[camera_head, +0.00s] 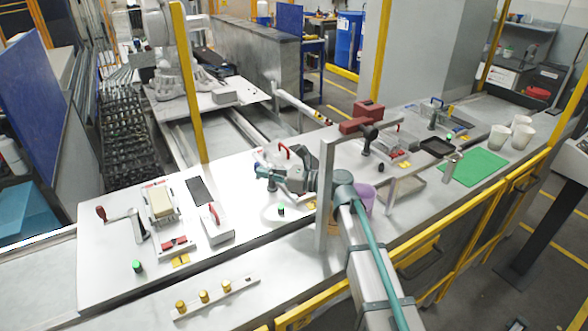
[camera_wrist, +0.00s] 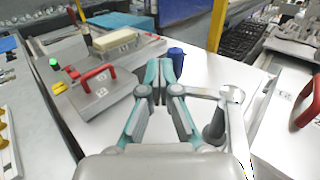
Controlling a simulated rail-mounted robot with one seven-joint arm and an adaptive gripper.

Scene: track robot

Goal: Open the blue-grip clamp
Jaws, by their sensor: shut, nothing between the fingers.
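My gripper (camera_head: 266,173) is low over the white bench in the head view. In the wrist view its teal fingers (camera_wrist: 160,82) are together with nothing between them. A blue, rounded piece (camera_wrist: 177,60), which looks like the clamp's grip, shows just beyond and right of the fingertips. A metal lever (camera_wrist: 230,97) with a dark, rounded end lies right beside the fingers. I cannot tell whether the lever and blue piece are joined, or whether the fingers touch either. My gripper and arm hide much of this spot in the head view.
A grey block with a red handle (camera_head: 216,222) stands left of the gripper; another red handle (camera_wrist: 304,100) is close on the right. A tray with a beige block (camera_head: 161,203) and a crank (camera_head: 124,217) stand farther left. A purple cup (camera_head: 365,197) is near my arm.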

